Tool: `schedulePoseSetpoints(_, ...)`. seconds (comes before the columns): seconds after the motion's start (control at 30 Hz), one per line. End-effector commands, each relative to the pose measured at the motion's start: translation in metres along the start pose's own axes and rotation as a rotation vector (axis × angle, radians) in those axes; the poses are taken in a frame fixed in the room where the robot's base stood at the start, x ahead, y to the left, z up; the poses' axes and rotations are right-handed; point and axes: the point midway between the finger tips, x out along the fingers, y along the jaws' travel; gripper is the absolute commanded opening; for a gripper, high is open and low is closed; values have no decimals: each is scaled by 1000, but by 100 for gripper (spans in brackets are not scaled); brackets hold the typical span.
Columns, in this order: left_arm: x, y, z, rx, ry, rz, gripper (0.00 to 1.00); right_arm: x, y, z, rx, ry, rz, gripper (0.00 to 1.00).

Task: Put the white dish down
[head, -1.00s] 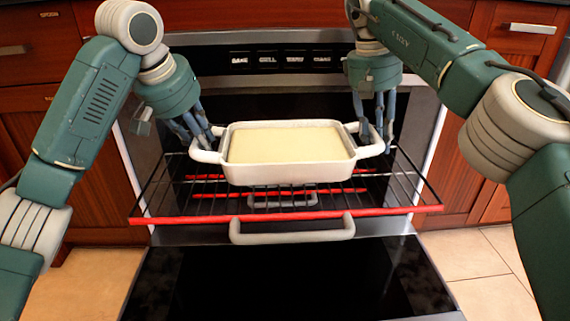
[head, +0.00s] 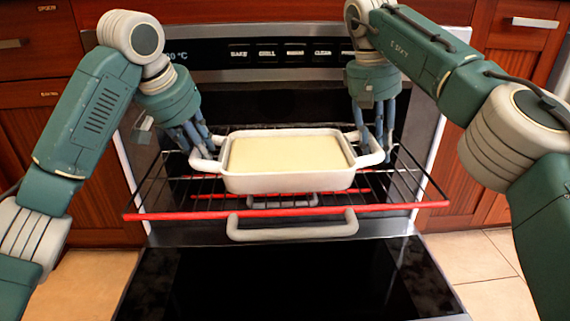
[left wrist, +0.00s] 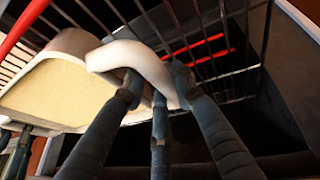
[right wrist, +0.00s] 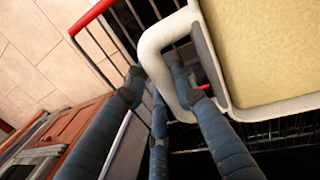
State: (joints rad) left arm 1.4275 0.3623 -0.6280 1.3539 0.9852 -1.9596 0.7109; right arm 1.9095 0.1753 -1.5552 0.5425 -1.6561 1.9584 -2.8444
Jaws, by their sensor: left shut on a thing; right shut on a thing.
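The white dish (head: 290,183) with a pale filling is level over the pulled-out oven rack (head: 400,203) in the head view. I cannot tell whether its base touches the rack bars. My left gripper (head: 203,147) is shut on the dish's left handle, which also shows in the left wrist view (left wrist: 130,58). My right gripper (head: 372,143) is shut on the right handle, which also shows in the right wrist view (right wrist: 154,50). The fingers wrap the handles, and the handles partly hide them.
The oven door (head: 290,280) is folded down in front, with a pale handle (head: 292,227) along its upper part. The rack has a red front bar (head: 180,215). The oven control panel (head: 290,53) is behind. Wooden cabinets (head: 500,90) flank the oven on both sides.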

Motion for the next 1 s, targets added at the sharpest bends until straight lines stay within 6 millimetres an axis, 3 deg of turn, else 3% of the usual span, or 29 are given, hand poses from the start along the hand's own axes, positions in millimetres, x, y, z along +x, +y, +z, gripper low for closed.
schedulePoseSetpoints(0.23, 13, -2, 5, 0, 7, 5, 0, 15, -4, 0, 0, 4, -1, 0)
schedulePoseSetpoints(0.27, 14, -2, 6, -1, 1, 1, 30, 15, -4, 0, 0, 1, -2, 30)
schedulePoseSetpoints(0.33, 13, -2, 5, -1, 0, 1, 44, 14, -4, 0, -1, 0, -2, 44)
schedulePoseSetpoints(0.73, 5, -2, 4, -1, 2, 1, 45, 14, -3, 0, 0, 0, 0, 45)
schedulePoseSetpoints(1.0, -48, -4, 3, -1, 8, -3, 45, 14, -3, 0, 0, 0, 0, 45)
